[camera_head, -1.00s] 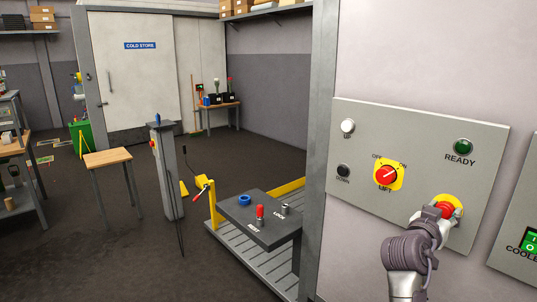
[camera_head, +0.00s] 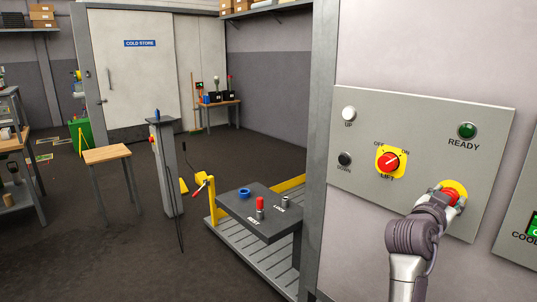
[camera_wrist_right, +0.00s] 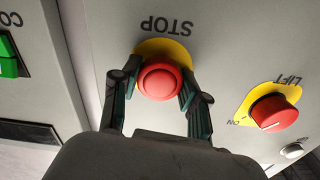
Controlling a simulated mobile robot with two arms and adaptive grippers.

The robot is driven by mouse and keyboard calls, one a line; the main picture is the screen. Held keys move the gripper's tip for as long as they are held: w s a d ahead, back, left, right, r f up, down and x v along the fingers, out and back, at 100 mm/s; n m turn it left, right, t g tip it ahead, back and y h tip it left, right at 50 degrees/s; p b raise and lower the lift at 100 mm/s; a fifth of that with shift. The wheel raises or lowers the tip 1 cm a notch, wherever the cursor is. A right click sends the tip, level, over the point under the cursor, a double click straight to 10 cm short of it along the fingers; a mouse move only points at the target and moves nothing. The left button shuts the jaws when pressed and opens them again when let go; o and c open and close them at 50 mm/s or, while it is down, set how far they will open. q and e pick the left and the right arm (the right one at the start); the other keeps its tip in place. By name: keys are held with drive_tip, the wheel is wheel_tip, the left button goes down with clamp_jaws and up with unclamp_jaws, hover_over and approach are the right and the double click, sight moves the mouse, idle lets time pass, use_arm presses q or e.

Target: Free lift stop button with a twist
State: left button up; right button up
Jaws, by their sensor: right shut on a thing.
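The red lift stop button (camera_head: 453,188) sits on a yellow disc on the grey lift panel (camera_head: 420,150). In the right wrist view the round red stop button (camera_wrist_right: 160,82) shows its face beside the STOP label, which reads upside down. My right gripper (camera_head: 450,196) is shut on the stop button, with one finger on each side of it; both fingers also show in the right wrist view (camera_wrist_right: 160,88). Any turn of the button cannot be read from its plain face. My left gripper is out of view.
The lift panel also carries a red LIFT switch (camera_head: 389,161), a white UP button (camera_head: 348,113), a black DOWN button (camera_head: 345,158) and a dark green READY lamp (camera_head: 467,130). A green COOLER switch (camera_head: 533,226) is at the right edge. Floor at left is partly open.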

drive_tip(key=shift+f+m+b, duration=0.1)
drive_tip(key=shift+m+b, duration=0.4)
drive_tip(key=shift+b, duration=0.35)
drive_tip(key=shift+m+b, duration=0.7)
drive_tip(key=shift+b, duration=0.15)
drive_tip(key=shift+m+b, duration=0.6)
drive_tip(key=shift+b, duration=0.05)
